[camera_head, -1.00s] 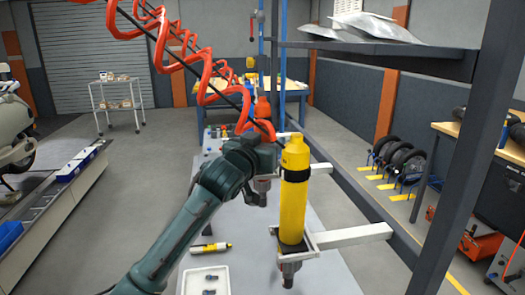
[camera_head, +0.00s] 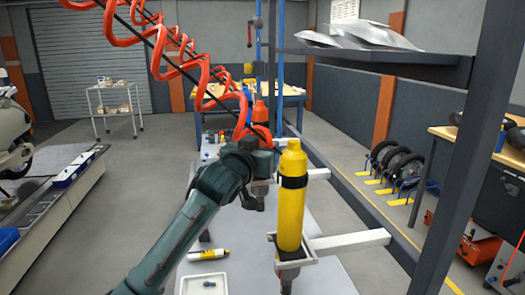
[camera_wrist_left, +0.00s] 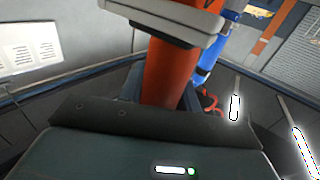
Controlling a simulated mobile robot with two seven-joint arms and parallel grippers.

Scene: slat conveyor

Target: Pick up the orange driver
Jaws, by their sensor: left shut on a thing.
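The orange driver (camera_head: 261,112) is an upright orange cylinder behind my left wrist in the head view, its lower body hidden by my arm. In the left wrist view the orange driver (camera_wrist_left: 170,72) runs up from my palm to a grey holder (camera_wrist_left: 165,14). My left gripper (camera_wrist_left: 165,105) is shut on the orange driver; its fingertips are hard to make out. A yellow driver (camera_head: 291,215) with a black band stands upright in a nearer holder (camera_head: 345,243), to the right of my arm. My right gripper is not in view.
A grey bench (camera_head: 240,250) lies below, with a yellow marker-like thing (camera_head: 208,254) and a white tray (camera_head: 200,285) on it. Red coiled hoses (camera_head: 205,75) hang above my arm. A dark upright post (camera_head: 470,130) and shelf (camera_head: 375,48) stand at right.

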